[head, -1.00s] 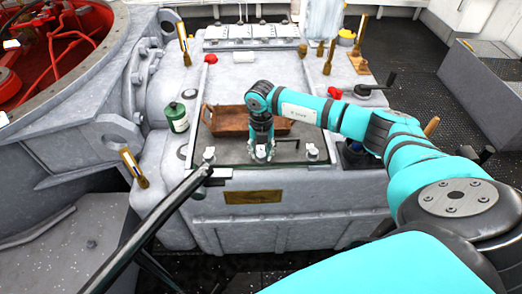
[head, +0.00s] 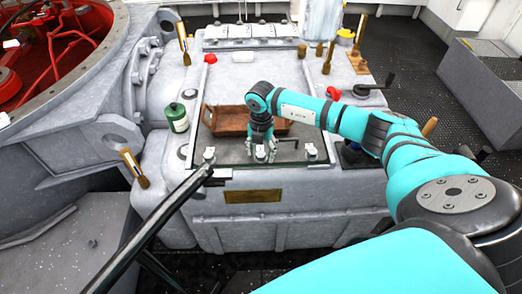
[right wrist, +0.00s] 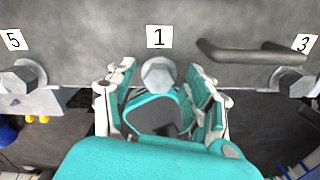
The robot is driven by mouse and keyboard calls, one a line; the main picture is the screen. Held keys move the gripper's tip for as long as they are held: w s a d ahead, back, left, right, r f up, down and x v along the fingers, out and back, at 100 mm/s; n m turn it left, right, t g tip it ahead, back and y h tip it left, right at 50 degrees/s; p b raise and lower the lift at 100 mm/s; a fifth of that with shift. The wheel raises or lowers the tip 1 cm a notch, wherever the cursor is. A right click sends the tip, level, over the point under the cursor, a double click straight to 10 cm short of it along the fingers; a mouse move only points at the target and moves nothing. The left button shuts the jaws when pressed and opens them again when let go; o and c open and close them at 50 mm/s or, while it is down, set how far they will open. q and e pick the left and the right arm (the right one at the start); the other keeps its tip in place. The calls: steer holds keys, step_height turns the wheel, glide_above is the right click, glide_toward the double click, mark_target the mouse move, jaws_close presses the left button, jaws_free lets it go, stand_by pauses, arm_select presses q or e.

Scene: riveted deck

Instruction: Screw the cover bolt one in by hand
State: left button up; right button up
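The cover bolt one (right wrist: 158,73) has a pale round head below a white label "1" (right wrist: 159,37) on the grey cover plate. In the head view, the bolt (head: 260,156) is the middle one of three along the cover's near edge. My right gripper (head: 261,146) points down at it. In the right wrist view, the gripper's fingers (right wrist: 160,83) are spread, one on each side of the bolt head, with gaps between. How deep the bolt sits cannot be seen. My left gripper is out of view.
Bolts labelled 5 (right wrist: 24,78) and 3 (right wrist: 291,80) flank bolt one. A brown tray (head: 232,121) lies on the cover behind the gripper, and a green canister (head: 176,118) stands left. A long black bar (head: 150,222) slants up toward the cover's left corner.

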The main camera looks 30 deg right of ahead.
mark_target(261, 153)
steer(key=shift+r, duration=0.15)
step_height(261, 153, up, 12)
stand_by(0.4)
steer(key=shift+s+f, duration=0.1)
steer(key=shift+f, duration=0.15)
